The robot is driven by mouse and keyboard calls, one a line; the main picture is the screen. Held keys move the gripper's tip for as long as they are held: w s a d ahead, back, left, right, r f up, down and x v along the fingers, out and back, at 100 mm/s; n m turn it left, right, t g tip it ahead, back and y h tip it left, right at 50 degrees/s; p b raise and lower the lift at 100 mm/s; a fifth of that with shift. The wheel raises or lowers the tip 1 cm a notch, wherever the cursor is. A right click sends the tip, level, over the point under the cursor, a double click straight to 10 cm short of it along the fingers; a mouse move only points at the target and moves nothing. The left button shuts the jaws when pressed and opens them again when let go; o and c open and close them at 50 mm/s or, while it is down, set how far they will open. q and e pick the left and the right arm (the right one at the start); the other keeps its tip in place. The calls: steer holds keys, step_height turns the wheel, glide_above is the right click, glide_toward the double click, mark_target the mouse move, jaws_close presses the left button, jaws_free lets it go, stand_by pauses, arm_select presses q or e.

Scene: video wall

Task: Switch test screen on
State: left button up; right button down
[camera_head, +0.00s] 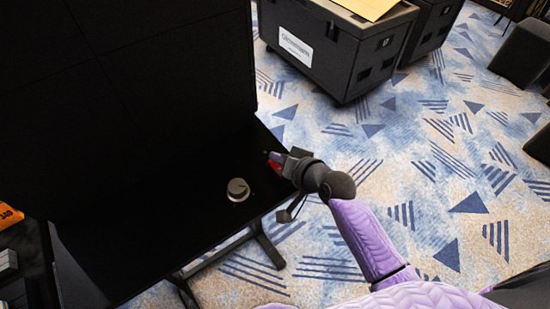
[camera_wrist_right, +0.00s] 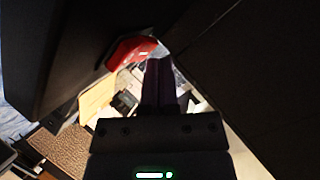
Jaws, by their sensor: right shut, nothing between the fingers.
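The video wall screen (camera_head: 150,75) is black and unlit on the left of the head view. A black shelf (camera_head: 150,235) extends in front of it, with a round silver knob (camera_head: 238,189) standing on it. My right gripper (camera_head: 276,159) is at the shelf's right edge, right of the knob and apart from it. Its fingers (camera_wrist_right: 160,85) are shut and empty. A red part (camera_head: 273,166), perhaps a switch, is right at the fingertips; in the wrist view the red part (camera_wrist_right: 131,51) is beside them. I cannot tell whether they touch. My left gripper is out of view.
A black wheeled case (camera_head: 330,60) with a white label stands behind the gripper, a yellow-tan sheet (camera_head: 368,6) on top. A second dark case (camera_head: 432,30) is beside it. An orange box (camera_head: 9,215) is at far left.

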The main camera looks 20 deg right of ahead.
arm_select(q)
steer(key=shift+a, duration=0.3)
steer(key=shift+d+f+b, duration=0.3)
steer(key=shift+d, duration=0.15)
arm_select(e)
steer(key=shift+w+f, duration=0.1)
steer(key=shift+f, duration=0.25)
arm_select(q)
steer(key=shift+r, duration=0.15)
arm_select(e)
steer(key=shift+r, duration=0.15)
steer(key=shift+s+r+p, duration=0.25)
steer(key=shift+r+p, duration=0.5)
steer(key=shift+p, duration=0.3)
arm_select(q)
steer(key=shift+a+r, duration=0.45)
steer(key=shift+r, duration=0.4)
arm_select(e)
steer(key=shift+f, duration=0.1)
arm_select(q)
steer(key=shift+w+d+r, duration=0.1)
